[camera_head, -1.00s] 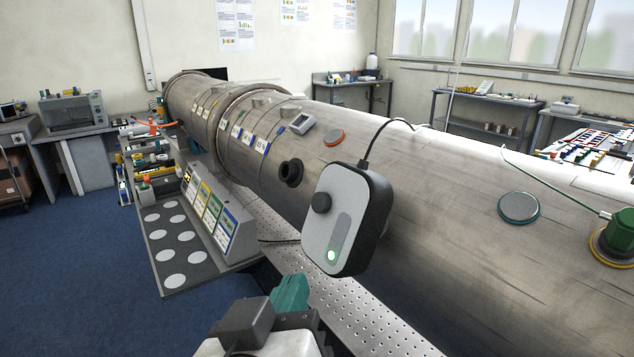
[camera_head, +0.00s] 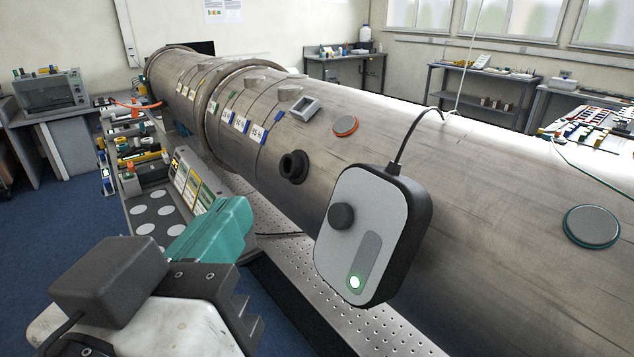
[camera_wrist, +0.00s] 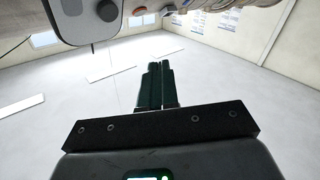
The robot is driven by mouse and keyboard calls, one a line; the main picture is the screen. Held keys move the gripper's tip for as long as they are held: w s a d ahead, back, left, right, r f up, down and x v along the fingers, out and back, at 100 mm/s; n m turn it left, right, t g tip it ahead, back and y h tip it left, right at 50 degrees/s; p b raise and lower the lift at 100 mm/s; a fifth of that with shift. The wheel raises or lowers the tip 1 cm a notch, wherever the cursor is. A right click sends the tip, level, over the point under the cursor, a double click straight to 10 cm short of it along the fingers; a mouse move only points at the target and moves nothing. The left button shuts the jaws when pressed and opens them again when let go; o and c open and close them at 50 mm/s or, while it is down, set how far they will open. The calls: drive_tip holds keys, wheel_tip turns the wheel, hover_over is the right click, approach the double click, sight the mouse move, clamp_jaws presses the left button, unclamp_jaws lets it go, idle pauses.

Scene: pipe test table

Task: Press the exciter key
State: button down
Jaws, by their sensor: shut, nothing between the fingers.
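The exciter box (camera_head: 372,235) is a light grey-faced unit with a black rim, mounted on the side of the big metal pipe. Its face has a round black knob (camera_head: 341,216), a darker grey strip and a lit green light (camera_head: 355,282) at the strip's lower end. In the wrist view the box (camera_wrist: 75,22) shows at the upper left, cut by the top edge, with its knob (camera_wrist: 107,10). My gripper (camera_head: 228,222) has teal fingers, shut and empty, to the left of the box and apart from it. The shut fingers also show in the wrist view (camera_wrist: 158,72).
The metal pipe (camera_head: 480,190) runs across the scene, with a black port (camera_head: 293,167), an orange disc (camera_head: 345,125) and a green-rimmed disc (camera_head: 591,226). A perforated bench (camera_head: 310,285) lies below. A cable rises from the box's top. Space between gripper and box looks clear.

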drive_tip(key=w+d+f+b, duration=0.1)
drive_tip(key=w+d+f, duration=0.2)
drive_tip(key=d, duration=0.3)
drive_tip(key=shift+w+d, duration=0.15)
drive_tip(key=shift+w, duration=0.45)
drive_tip(key=shift+d+f, duration=0.1)
drive_tip(key=shift+f, duration=0.05)
idle(1.6)
drive_tip(key=shift+w+d, duration=0.2)
drive_tip(key=shift+w+d+f, duration=0.2)
drive_tip(key=shift+d+f, duration=0.05)
drive_tip(key=shift+d, duration=0.1)
idle(0.7)
drive_tip(key=shift+a+r, duration=0.1)
drive_tip(key=shift+a, duration=0.05)
idle(0.3)
drive_tip(key=shift+s+a+r, duration=0.25)
drive_tip(key=shift+s+a, duration=0.15)
drive_tip(key=shift+a, duration=0.1)
drive_tip(key=s+a, duration=0.1)
drive_tip(key=a+r, duration=0.1)
drive_tip(key=s+a+r, duration=0.1)
drive_tip(key=shift+s+a, duration=0.3)
drive_tip(key=shift+a, duration=0.1)
idle(0.3)
